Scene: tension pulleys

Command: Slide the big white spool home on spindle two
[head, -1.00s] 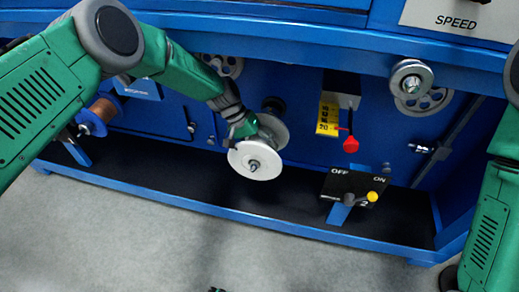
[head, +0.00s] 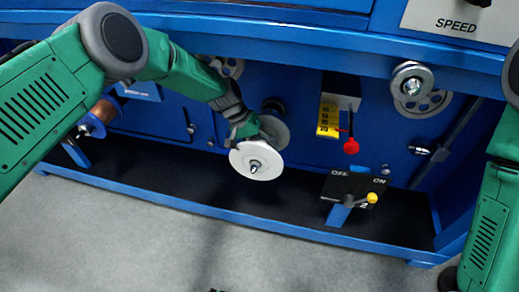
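The big white spool (head: 257,161) is at the middle of the machine's lower front. Its white front disc faces me, and a metal spindle end (head: 255,167) sticks out through its centre. Its greyer rear flange (head: 277,132) shows behind, towards the blue panel. I cannot tell how far along the spindle it sits. My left gripper (head: 244,127) reaches in from the upper left and is at the spool, between the two flanges. Its fingertips are hidden behind the front disc, so its grip cannot be made out.
A black OFF/ON switch box (head: 352,188) with a yellow knob stands right of the spool. A yellow scale (head: 328,119) with a red pointer (head: 351,146) hangs above it. A copper-coloured spool (head: 102,111) is at the left. Blue base rail (head: 200,202) runs below; floor is clear.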

